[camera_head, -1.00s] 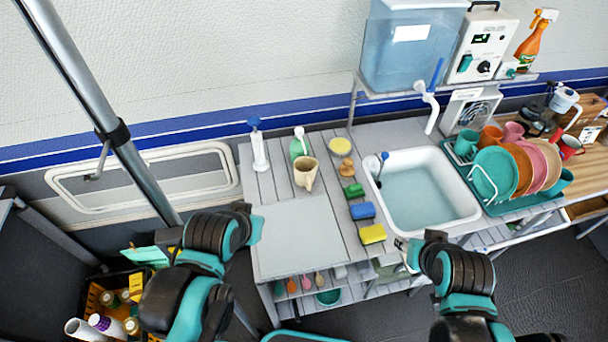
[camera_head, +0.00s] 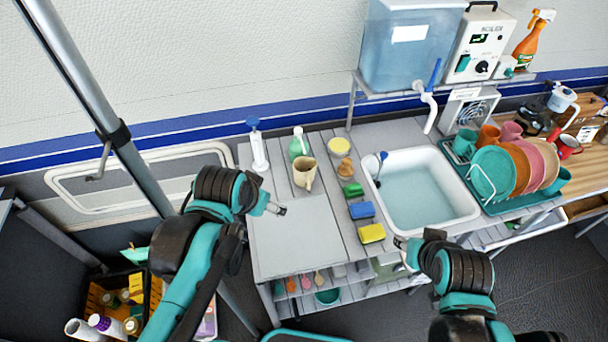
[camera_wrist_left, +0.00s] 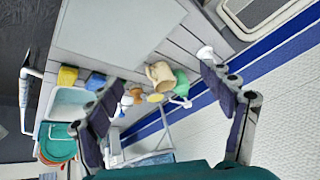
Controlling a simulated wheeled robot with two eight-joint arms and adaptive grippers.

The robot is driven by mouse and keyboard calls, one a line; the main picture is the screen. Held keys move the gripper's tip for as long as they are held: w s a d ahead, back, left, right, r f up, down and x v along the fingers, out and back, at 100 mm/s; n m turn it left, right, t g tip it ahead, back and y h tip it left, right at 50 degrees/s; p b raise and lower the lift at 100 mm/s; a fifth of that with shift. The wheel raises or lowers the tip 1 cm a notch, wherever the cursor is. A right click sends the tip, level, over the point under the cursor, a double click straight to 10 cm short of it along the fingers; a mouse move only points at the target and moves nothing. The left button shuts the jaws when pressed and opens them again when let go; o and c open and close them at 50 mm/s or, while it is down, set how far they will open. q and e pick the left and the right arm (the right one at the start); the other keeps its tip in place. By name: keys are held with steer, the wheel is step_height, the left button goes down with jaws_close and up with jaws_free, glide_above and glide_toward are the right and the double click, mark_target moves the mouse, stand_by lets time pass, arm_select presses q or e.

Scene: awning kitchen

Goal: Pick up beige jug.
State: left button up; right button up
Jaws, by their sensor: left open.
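The beige jug (camera_head: 304,172) stands upright on the slatted counter, in front of a green bottle (camera_head: 299,144). My left gripper (camera_head: 280,210) is over the grey board, a little left of and nearer than the jug, apart from it. In the left wrist view, the jug (camera_wrist_left: 160,75) shows between the spread, empty fingers of my left gripper (camera_wrist_left: 158,95), some way beyond them. My right gripper (camera_head: 402,243) is at the front of the counter below the sink; its fingers are too small to read.
Right of the jug are a yellow-lidded jar (camera_head: 340,146), a brush (camera_head: 345,167) and several sponges (camera_head: 362,210). A white pump dispenser (camera_head: 258,150) stands to its left. The grey board (camera_head: 300,245) in front is clear. The sink (camera_head: 425,190) is further right.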

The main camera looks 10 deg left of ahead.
arm_select(q)
steer(key=w+r+m+g, duration=0.1)
steer(key=w+r+m, duration=0.1)
steer(key=w+m, duration=0.3)
steer(key=m+g, duration=0.5)
steer(key=m, duration=0.8)
glide_above(305, 166)
steer(key=s, duration=0.3)
steer(key=shift+f, duration=6.25)
steer(key=f, duration=0.2)
steer(key=f+b, duration=0.1)
steer(key=f, duration=0.2)
steer(key=shift+s+d, duration=0.1)
steer(key=shift+d, duration=0.1)
steer(key=shift+f, duration=0.25)
steer(key=shift+r, duration=0.1)
steer(key=c, duration=1.3)
